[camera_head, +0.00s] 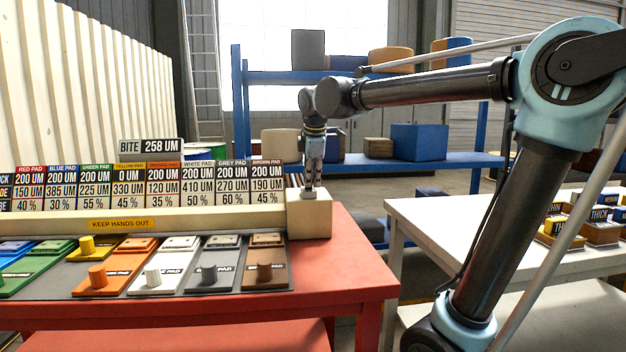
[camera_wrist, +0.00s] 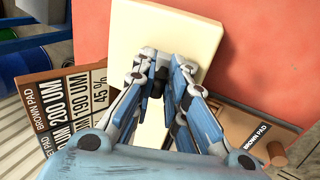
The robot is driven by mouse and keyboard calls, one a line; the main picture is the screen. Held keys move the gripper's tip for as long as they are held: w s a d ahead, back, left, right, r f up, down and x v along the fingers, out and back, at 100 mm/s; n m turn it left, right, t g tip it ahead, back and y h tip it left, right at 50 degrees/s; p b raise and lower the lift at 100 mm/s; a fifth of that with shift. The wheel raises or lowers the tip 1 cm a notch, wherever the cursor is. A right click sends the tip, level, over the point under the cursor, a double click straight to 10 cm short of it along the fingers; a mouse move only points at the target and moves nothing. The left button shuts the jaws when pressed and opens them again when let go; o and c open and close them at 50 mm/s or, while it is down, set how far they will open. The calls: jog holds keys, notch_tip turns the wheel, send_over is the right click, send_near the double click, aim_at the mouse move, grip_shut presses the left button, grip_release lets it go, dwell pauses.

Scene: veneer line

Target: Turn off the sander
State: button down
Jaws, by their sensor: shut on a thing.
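The sander shows as a long cream beam (camera_head: 185,216) on a red table, with a cream block (camera_head: 309,216) at its right end. The block's top also shows in the wrist view (camera_wrist: 178,30). My gripper (camera_head: 311,190) points down at the top of this block. In the wrist view its fingertips (camera_wrist: 160,68) are close together around a small dark piece, probably the switch. The fingers mostly hide this piece, so its position cannot be read. A sign (camera_head: 150,146) above the beam reads "BITE 258 UM".
Coloured pads with knobs lie before the beam, including a brown pad (camera_head: 264,262) near the block. Labelled boards (camera_head: 266,176) stand behind it. The red table's (camera_head: 345,265) right end is clear. A white table (camera_head: 450,222) with small boxes stands right; a blue shelf (camera_head: 240,110) stands behind.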

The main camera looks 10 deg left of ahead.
jog(key=shift+s+d+f+t, duration=0.15)
jog(key=shift+s+t, duration=0.2)
jog(key=shift+t, duration=0.65)
jog(key=shift+y, duration=0.3)
jog(key=c, duration=1.6)
grip_release()
jog(key=shift+f, duration=0.1)
jog(key=v, duration=0.8)
